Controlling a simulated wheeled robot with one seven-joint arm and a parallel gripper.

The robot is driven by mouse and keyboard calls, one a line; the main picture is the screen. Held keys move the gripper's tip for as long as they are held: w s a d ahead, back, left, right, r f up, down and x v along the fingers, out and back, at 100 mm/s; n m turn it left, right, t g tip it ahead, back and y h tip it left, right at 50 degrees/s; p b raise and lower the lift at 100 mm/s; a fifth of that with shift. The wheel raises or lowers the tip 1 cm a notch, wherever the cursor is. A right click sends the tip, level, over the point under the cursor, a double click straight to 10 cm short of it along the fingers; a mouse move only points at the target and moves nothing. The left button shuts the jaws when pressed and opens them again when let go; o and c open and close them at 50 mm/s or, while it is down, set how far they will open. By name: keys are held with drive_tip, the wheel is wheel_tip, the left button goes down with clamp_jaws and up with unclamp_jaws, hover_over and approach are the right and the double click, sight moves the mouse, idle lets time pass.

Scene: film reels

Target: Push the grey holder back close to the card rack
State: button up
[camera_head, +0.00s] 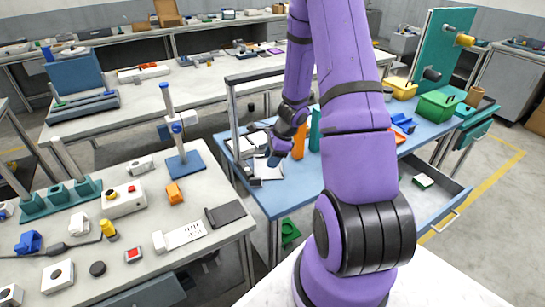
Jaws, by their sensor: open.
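My gripper (276,160) hangs low over the left part of the blue-topped table (310,195), small in view and open. Directly below and beside it lies a pale grey, low object (266,170), which may be the grey holder; the gripper partly hides it. Just behind and to its left is a group of white and dark slotted pieces (244,146), possibly the card rack. I cannot tell whether the gripper touches anything, nor how wide a gap lies between the two pieces.
A grey metal arch (233,115) stands at the table's left edge. An orange upright block (299,142) and a teal one (315,130) stand right of the gripper. My arm hides the table's middle. A green bin (436,106) stands farther right; a drawer (430,190) is open below.

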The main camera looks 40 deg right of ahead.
drive_tip(key=shift+d+m, duration=0.2)
drive_tip(key=shift+m, duration=0.2)
drive_tip(key=shift+x, duration=5.35)
clamp_jaws()
unclamp_jaws()
drive_tip(key=v, duration=1)
drive_tip(key=shift+s+d+r, duration=0.1)
drive_tip(key=shift+s+r, duration=0.05)
drive_tip(key=shift+r, duration=0.2)
